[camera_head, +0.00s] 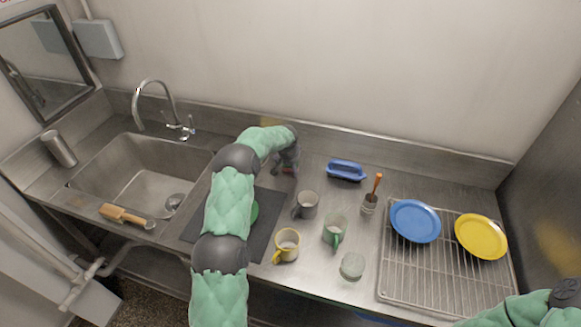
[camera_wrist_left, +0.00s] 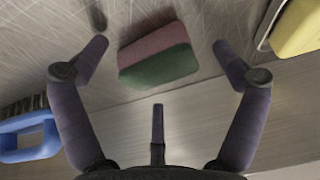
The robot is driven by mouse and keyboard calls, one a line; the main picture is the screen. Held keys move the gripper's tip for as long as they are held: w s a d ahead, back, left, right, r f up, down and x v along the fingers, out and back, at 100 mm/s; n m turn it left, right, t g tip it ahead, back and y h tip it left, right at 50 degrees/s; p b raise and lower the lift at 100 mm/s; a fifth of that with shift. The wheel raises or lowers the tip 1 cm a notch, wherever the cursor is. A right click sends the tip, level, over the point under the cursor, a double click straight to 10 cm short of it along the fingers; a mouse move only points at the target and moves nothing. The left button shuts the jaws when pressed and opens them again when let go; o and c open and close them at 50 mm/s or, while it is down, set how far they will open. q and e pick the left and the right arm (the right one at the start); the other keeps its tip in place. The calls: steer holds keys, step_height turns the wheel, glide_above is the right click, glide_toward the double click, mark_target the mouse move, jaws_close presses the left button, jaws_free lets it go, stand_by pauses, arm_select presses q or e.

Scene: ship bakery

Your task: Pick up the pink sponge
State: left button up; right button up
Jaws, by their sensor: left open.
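The pink sponge (camera_wrist_left: 152,46) shows in the left wrist view as a block with a pink layer and a dark green layer. It lies on the metal counter between the spread fingers of my left gripper (camera_wrist_left: 158,47). The fingers are open, with a gap on each side of it. In the head view my left gripper (camera_head: 285,164) is low at the back of the counter, right of the sink, and mostly hides the sponge. My right arm shows only at the lower right corner; its gripper is out of view.
A blue brush (camera_head: 346,170) lies right of my left gripper. A grey mug (camera_head: 308,204), a green mug (camera_head: 334,229) and a yellow mug (camera_head: 287,243) stand nearer the front. A wire rack (camera_head: 425,278) holds blue and yellow plates. The back wall is close behind.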

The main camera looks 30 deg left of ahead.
arm_select(q)
steer(key=c, duration=1)
steer(key=shift+o, duration=0.2)
steer(key=shift+r, duration=0.15)
steer(key=shift+r, duration=0.6)
steer(key=v, duration=0.5)
steer(key=s+d+v, duration=0.1)
steer(key=v, duration=0.2)
steer(key=shift+s, duration=0.15)
steer(key=shift+s+d+r, duration=0.7)
steer(key=shift+s, duration=0.7)
steer(key=shift+s+d+r, duration=0.7)
steer(key=shift+s+d, duration=0.05)
steer(key=shift+s, duration=0.65)
steer(key=shift+s+d+r, duration=0.7)
steer(key=shift+s, duration=0.65)
